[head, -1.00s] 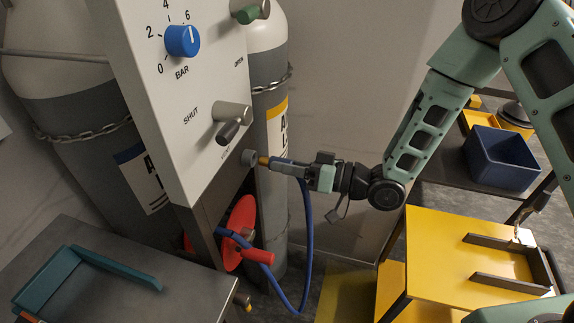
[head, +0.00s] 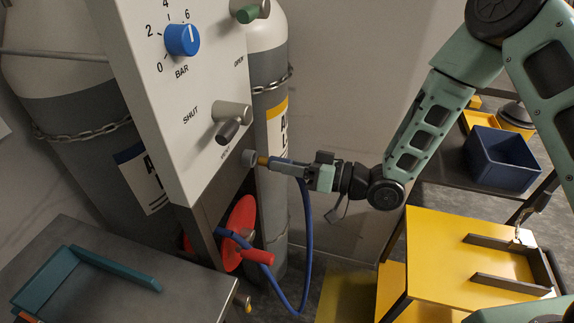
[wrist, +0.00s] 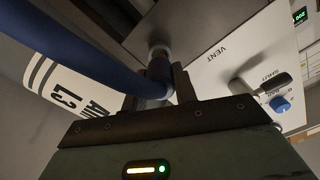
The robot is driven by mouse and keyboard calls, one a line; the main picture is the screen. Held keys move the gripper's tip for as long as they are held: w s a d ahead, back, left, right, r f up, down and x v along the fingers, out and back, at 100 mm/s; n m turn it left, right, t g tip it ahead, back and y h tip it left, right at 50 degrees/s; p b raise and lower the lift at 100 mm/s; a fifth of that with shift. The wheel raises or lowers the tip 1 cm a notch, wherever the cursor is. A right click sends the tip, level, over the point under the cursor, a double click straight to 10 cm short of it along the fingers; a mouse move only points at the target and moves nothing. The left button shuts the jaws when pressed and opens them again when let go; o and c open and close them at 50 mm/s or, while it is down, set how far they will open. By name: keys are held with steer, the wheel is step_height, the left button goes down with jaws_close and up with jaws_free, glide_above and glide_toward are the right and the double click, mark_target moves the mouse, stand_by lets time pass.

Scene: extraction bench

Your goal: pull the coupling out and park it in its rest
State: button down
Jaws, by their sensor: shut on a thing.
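The coupling (head: 263,160) shows as a short brass-coloured piece at the grey port (head: 249,157) under the panel's lower edge. I cannot tell how deep it sits in the port. My gripper (head: 284,167) is shut on the coupling from the right, its fingers hiding most of the body. In the wrist view the fingers (wrist: 158,92) flank the blue coupling end, with the port (wrist: 159,50) just beyond. A U of dark rails (head: 510,283) on the yellow table and a teal bracket (head: 60,275) both look like holders; which is the rest is unclear.
The white panel (head: 165,100) carries a blue BAR knob (head: 182,39) and a SHUT/VENT lever (head: 229,130). Chained cylinders (head: 75,120) stand behind it. A red wheel (head: 240,225) is below. A dark blue bin (head: 500,157) stands at right. The yellow tabletop (head: 435,250) is mostly clear.

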steer(key=shift+x, duration=1.5)
steer(key=c, duration=1)
jaws_free()
steer(key=b+v, duration=0.3)
steer(key=v, duration=1.4)
steer(key=shift+d, duration=0.15)
